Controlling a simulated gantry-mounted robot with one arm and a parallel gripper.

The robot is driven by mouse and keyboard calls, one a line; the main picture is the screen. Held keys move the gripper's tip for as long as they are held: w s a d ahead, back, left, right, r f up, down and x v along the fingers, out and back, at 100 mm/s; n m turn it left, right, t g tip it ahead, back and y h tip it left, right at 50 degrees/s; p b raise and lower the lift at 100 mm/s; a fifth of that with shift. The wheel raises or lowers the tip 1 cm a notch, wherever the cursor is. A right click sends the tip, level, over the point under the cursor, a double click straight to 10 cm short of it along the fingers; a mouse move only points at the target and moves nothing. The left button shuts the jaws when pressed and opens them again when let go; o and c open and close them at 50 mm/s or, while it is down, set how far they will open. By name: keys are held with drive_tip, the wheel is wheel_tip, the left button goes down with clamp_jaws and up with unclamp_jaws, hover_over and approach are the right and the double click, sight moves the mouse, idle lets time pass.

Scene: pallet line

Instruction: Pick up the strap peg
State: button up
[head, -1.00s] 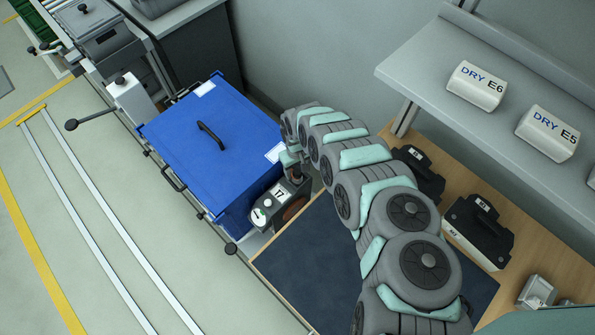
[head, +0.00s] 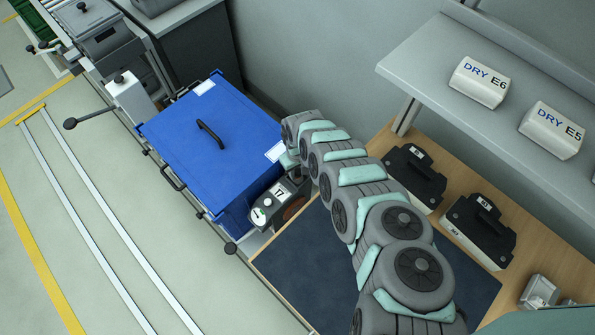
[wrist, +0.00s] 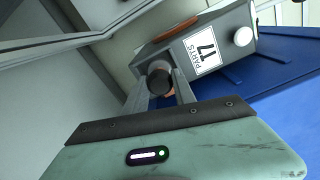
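The strap peg looks to be the dark, round-ended cylinder (wrist: 159,82) in the wrist view, in front of the grey box marked PARTS 17 (wrist: 205,45). My gripper (wrist: 160,80) has one finger on each side of this cylinder. The cylinder fills most of the gap, and I cannot tell whether the fingers press on it. In the head view, my gripper (head: 291,163) is just above the far end of the PARTS 17 box (head: 277,199). My wrist and the box hide most of the peg there.
A blue lidded crate (head: 180,150) stands left of the box. A dark mat (head: 320,265) lies on the wooden bench. Two black-topped cases (head: 480,228) (head: 415,172) stand at the right. A shelf (head: 420,75) above holds white DRY E6 and DRY E5 blocks.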

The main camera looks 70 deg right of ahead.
clamp_jaws()
idle(0.5)
